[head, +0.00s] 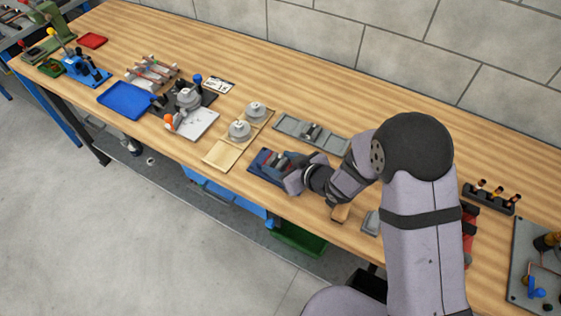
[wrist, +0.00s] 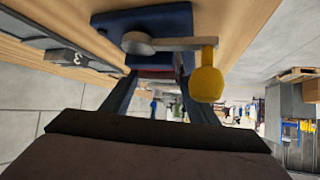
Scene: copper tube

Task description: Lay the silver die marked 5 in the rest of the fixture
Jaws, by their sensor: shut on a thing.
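The fixture (head: 262,168) is a blue block near the front edge of the table. In the wrist view the blue fixture (wrist: 170,22) fills the top, with a grey lever and yellow knob (wrist: 207,83) beside the fingers. My gripper (head: 290,172) is low at the fixture's right side. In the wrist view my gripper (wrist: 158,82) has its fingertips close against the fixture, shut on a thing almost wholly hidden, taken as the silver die. Its mark 5 cannot be read. A strip of red and grey shows between the fingertips; whether the die touches the rest cannot be told.
A long grey rack (head: 290,127) with a small marked block (wrist: 64,57) in it lies behind the fixture. A wooden board with two round grey pieces (head: 239,130) stands to the left. A small grey block (head: 371,222) lies right, near the front edge.

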